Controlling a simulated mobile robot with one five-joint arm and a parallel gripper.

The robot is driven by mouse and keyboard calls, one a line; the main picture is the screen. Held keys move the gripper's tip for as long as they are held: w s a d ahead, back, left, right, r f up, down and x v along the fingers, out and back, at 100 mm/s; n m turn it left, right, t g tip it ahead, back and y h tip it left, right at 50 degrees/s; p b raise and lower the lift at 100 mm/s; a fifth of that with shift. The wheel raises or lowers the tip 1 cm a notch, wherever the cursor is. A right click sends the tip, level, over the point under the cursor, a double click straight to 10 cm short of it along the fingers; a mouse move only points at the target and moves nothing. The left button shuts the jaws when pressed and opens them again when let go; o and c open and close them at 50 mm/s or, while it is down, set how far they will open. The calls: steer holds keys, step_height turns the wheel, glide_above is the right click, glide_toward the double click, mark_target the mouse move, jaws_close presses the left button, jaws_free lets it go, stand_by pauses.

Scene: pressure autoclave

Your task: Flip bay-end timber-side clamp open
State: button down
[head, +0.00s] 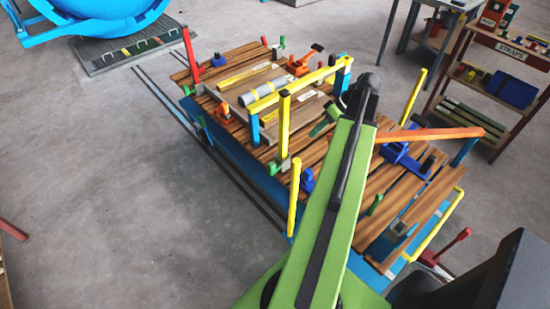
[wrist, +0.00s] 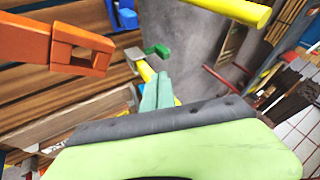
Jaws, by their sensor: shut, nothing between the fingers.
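My gripper (wrist: 157,92) shows in the wrist view as two pale green fingers pressed together, with nothing between them. Just past the tips is a small clamp with a green lever (wrist: 158,50) and a grey block (wrist: 135,58), beside a yellow post (wrist: 147,72). I cannot tell whether the fingers touch it. In the head view, a green lever (head: 274,167) sits by a yellow post (head: 293,195) on the cart's near left edge. My arm covers part of the cart. I cannot tell for certain which clamp is the bay-end timber-side one.
The cart's slatted timber deck (head: 395,205) carries orange clamps (head: 302,63), a blue clamp (head: 405,155) and a grey roll (head: 262,92). A long orange bar (head: 430,134) crosses above it. A blue vessel (head: 95,15) stands far left.

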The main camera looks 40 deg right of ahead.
steer(key=shift+s+d+r, duration=0.1)
steer(key=shift+s+d, duration=0.25)
steer(key=shift+d, duration=0.1)
steer(key=b, duration=1.6)
glide_toward(274, 164)
step_height(274, 164, down, 7)
steer(key=w+a, duration=0.1)
steer(key=shift+w+a, duration=0.15)
steer(key=shift+w, duration=0.25)
steer(key=shift+w, duration=0.1)
